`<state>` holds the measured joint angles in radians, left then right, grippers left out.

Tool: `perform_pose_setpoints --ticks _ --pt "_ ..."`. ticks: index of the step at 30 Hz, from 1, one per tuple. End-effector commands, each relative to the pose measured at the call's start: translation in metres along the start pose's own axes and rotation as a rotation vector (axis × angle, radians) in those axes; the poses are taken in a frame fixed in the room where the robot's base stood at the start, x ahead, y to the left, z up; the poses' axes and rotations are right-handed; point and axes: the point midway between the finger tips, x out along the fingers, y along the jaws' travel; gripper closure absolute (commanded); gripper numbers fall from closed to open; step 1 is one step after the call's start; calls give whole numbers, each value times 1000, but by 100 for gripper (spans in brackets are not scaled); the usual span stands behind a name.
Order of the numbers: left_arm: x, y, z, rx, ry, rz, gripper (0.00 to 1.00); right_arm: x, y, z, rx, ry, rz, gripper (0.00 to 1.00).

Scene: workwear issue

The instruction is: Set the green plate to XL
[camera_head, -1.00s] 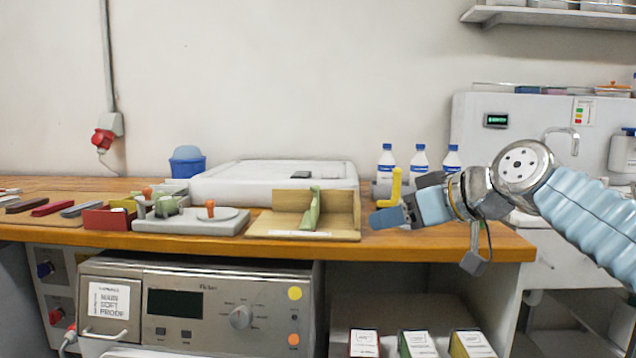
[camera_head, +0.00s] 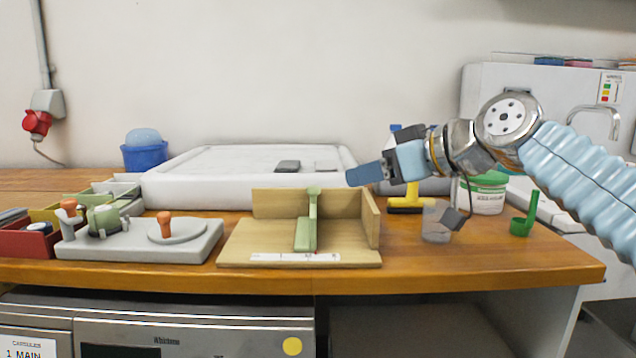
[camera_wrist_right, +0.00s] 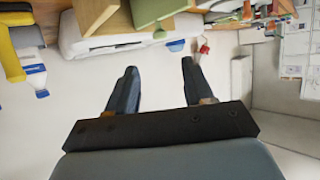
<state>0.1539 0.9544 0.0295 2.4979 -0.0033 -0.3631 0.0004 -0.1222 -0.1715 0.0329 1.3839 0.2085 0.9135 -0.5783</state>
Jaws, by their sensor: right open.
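The green plate (camera_head: 307,232) stands upright in a wooden fixture (camera_head: 230,253) with a back wall and a right side wall. A white scale strip (camera_head: 295,257) lies along the fixture's front edge; its markings are too small to read. The plate's foot is just behind the strip, right of its middle. My right gripper (camera_head: 364,174) is open and empty, pointing left, and shows near the top of the right side wall, right of the plate. In the right wrist view, its two fingers (camera_wrist_right: 158,66) are apart with nothing between them. My left gripper is not in view.
A grey board with orange knobs (camera_head: 200,246) lies left of the fixture. A white padded tray (camera_head: 190,185) is behind. A yellow-handled tool (camera_head: 411,195), a clear cup (camera_head: 436,222), a white tub (camera_head: 487,197) and a green scoop (camera_head: 523,226) stand to the right.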

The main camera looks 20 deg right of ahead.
Motion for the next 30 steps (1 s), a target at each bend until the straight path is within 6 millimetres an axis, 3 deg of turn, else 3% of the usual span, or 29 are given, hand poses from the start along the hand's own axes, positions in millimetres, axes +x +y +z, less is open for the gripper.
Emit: perform_pose_setpoints --ticks 9,15,21,28,30 --pt "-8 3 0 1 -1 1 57 73 -1 0 0 -5 -3 48" --pt "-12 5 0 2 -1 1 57 107 -1 0 0 -3 -2 48" --pt "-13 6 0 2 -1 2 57 120 0 0 0 -1 -1 48" --pt "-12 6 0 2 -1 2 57 120 0 0 0 -1 0 48" --pt "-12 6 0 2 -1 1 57 120 0 0 0 -1 0 56"
